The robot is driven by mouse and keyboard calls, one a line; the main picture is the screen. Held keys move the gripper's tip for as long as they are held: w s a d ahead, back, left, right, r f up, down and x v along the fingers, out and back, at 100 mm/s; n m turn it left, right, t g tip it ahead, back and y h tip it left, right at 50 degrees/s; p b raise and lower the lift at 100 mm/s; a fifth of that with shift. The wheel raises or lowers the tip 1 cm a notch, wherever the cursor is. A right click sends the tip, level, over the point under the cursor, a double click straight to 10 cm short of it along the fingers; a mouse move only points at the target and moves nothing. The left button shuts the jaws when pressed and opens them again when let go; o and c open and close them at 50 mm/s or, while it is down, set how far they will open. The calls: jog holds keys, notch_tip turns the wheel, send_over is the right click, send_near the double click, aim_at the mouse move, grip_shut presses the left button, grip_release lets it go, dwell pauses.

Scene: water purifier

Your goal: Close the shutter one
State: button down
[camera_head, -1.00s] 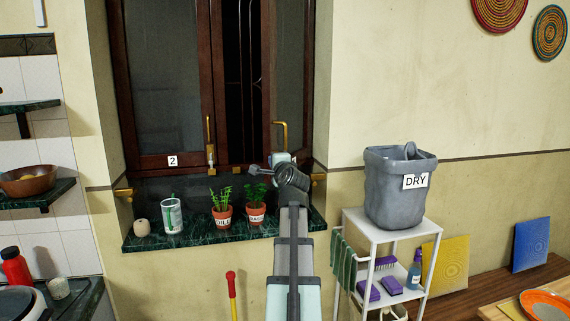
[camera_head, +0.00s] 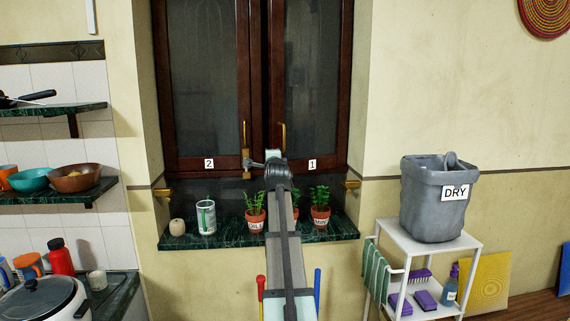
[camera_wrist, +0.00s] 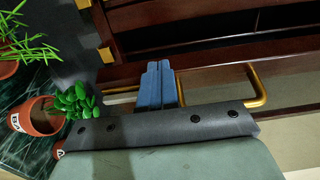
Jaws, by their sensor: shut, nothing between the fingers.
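Shutter one (camera_head: 312,85) is the right dark wooden panel with a glass pane, marked with a "1" label. It stands almost in line with shutter two (camera_head: 203,85), with a thin dark line between them. I cannot tell whether it is fully flush. Its brass handle (camera_head: 283,136) is near its left edge and also shows in the wrist view (camera_wrist: 258,90). My gripper (camera_wrist: 154,68) has blue fingers pressed together and empty, close against the wooden frame beside the handle. Contact is not clear. In the head view my arm hides most of the fingers.
A white cart (camera_head: 435,245) with a grey bag (camera_head: 435,200) is at right. Shelves and a pot (camera_head: 45,298) are at left.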

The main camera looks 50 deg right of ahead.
jog(key=w+d, duration=0.1)
jog(key=w, duration=0.2)
jog(key=w+d, duration=0.3)
jog(key=w, duration=0.2)
jog(key=shift+w+d, duration=0.2)
jog(key=shift+w, duration=0.1)
jog(key=shift+a, duration=0.15)
